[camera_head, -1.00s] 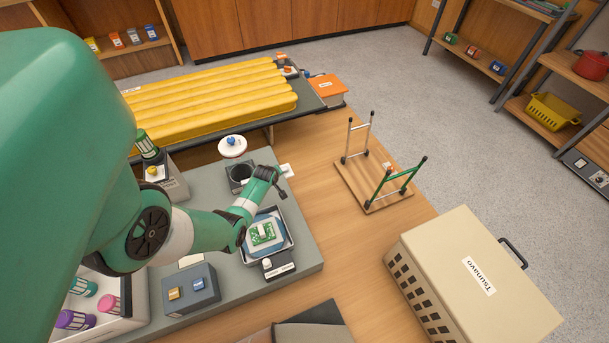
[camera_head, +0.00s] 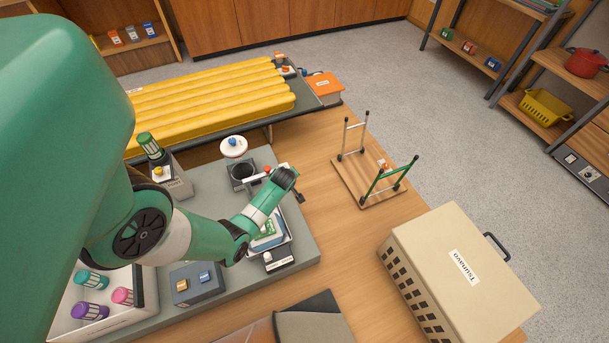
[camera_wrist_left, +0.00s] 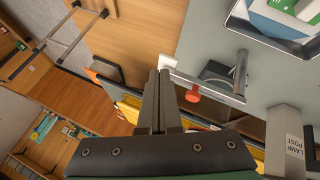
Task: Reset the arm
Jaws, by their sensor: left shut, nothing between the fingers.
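My left arm reaches in from the left in the head view, over a grey-green work board (camera_head: 215,220). My left gripper (camera_head: 300,196) is dark and small near the right edge of that board. In the left wrist view its two dark fingers (camera_wrist_left: 158,92) are shut together with nothing between them. Beyond the fingertips are a metal bracket (camera_wrist_left: 215,90) and a red knob (camera_wrist_left: 193,96), apart from the fingers as far as I can tell. My right gripper is in neither view.
A metal tray (camera_head: 290,238) lies partly under my forearm. Around it are a yellow ribbed pad (camera_head: 210,100), a wooden rack with upright posts (camera_head: 350,190), a beige crate (camera_head: 465,260) and a white bin of jars (camera_head: 125,315). Bare wooden table (camera_head: 330,250) lies to the right.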

